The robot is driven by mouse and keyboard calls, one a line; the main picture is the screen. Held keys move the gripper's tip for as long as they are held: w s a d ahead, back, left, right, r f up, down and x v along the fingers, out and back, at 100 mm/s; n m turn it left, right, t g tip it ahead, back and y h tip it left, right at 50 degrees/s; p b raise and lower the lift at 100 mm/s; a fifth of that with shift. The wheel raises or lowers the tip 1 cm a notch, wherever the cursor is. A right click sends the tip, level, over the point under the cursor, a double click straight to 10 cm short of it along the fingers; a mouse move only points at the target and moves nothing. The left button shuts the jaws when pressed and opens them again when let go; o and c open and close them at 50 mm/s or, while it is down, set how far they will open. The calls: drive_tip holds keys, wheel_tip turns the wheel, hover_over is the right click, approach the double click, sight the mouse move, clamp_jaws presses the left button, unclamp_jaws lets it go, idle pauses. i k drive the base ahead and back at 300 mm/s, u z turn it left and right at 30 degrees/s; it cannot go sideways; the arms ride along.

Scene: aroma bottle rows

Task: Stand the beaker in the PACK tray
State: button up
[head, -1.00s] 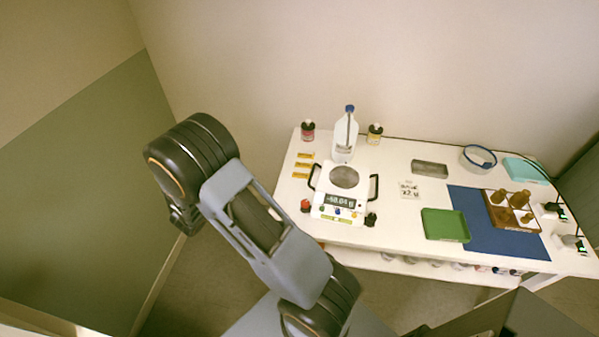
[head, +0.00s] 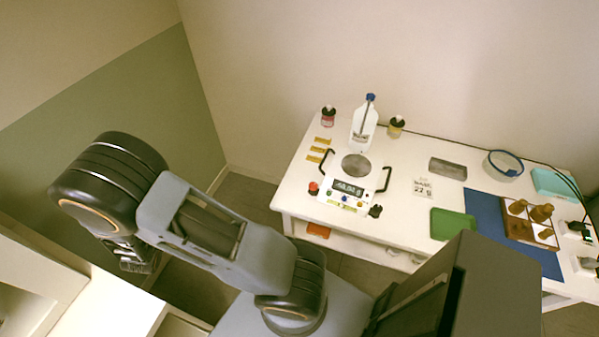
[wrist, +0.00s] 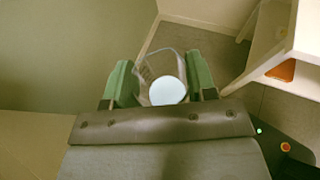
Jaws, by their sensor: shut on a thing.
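In the wrist view my gripper (wrist: 160,78) has its two green fingers closed on either side of a clear beaker (wrist: 168,90). A round pale area shows in the beaker. The beaker hangs over the floor, clear of any surface. In the head view the arm hides the beaker, and the gripper is hard to make out behind it. No PACK label is readable in any view. A tray-like edge (head: 185,326) shows at the bottom, on a pale surface at lower left, mostly cut off; I cannot tell whether it is the PACK tray.
A white table (head: 300,190) holds a scale (head: 345,190), a white bottle (head: 364,125), a green tray (head: 452,224), a grey tray (head: 448,169) and a blue mat (head: 484,215) with a brown bottle rack (head: 518,232). A pale worktop (head: 110,310) stands at lower left. Floor lies between them.

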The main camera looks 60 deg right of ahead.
sight(452, 228)
drive_tip(key=u, duration=0.35)
drive_tip(key=k, duration=1.75)
drive_tip(key=z, duration=1)
